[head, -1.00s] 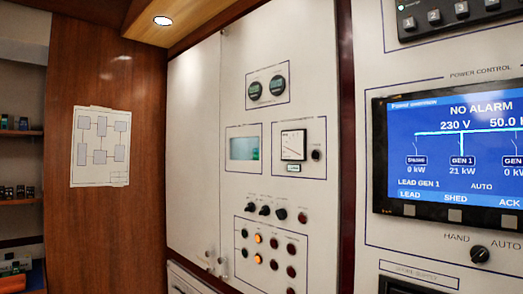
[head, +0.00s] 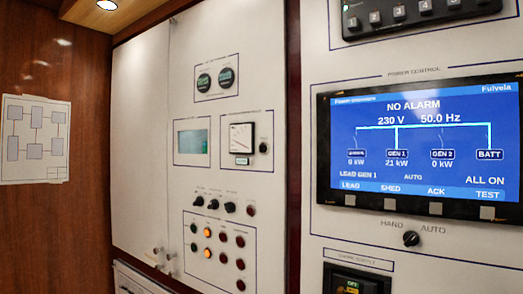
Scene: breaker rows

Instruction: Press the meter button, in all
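No button labelled as the meter button can be read in this view. An analog meter (head: 242,138) with a white face and a needle sits on the middle white panel. A small black round control (head: 263,148) is just right of the meter, and a small label plate (head: 242,160) is under it. A greenish display (head: 193,142) is to the meter's left. Neither of my grippers shows in the head view.
The power control screen (head: 418,142) reads NO ALARM, with grey buttons below it. A HAND/AUTO knob (head: 411,239) is under the screen. Dark knobs (head: 213,204) and several round lamps or buttons (head: 208,232), two lit orange, are below the meter.

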